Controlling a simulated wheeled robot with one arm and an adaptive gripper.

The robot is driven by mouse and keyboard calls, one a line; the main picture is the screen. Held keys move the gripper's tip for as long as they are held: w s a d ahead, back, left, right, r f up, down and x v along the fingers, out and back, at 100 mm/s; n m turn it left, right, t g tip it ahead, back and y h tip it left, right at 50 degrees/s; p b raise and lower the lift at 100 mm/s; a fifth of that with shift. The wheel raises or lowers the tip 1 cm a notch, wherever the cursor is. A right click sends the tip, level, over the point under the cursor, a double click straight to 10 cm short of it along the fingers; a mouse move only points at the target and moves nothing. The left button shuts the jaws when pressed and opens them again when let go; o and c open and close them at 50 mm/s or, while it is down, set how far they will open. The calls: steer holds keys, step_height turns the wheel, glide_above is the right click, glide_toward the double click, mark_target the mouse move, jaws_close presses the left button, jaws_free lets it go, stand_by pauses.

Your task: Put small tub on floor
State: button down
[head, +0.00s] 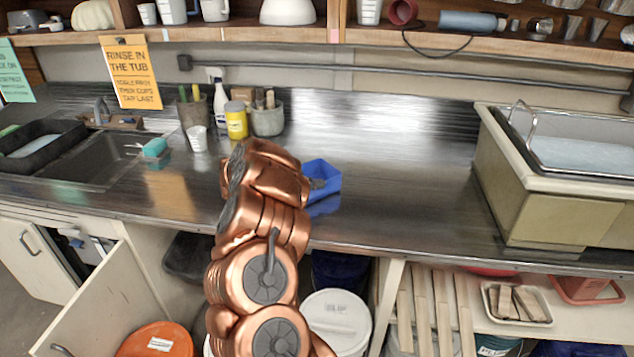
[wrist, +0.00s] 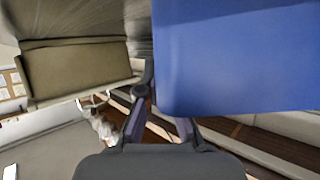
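The small blue tub (head: 325,177) is at the counter's front part, just right of my arm, with a blue reflection below it. I cannot tell whether it rests on the counter or is slightly raised. In the wrist view the tub (wrist: 235,55) fills the upper right as a large blue face. My gripper (head: 318,184) is at the tub, its grey finger showing against the blue. In the wrist view one finger of my gripper (wrist: 158,95) reaches along the tub's left edge; the other disappears behind the blue. Whether they are closed on the tub wall is hidden.
The steel counter (head: 410,190) is clear right of the tub up to a large tan sink tub (head: 540,195). Pots and bottles (head: 237,120) stand behind my arm. An open cabinet door (head: 105,305), a white lidded bucket (head: 338,320) and an orange lid (head: 155,342) are below.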

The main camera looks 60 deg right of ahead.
steer(key=c, duration=1.8)
jaws_free()
steer(key=shift+f, duration=0.1)
steer(key=o, duration=0.5)
steer(key=b+v, duration=0.3)
steer(key=v, duration=0.9)
steer(key=shift+b, duration=0.4)
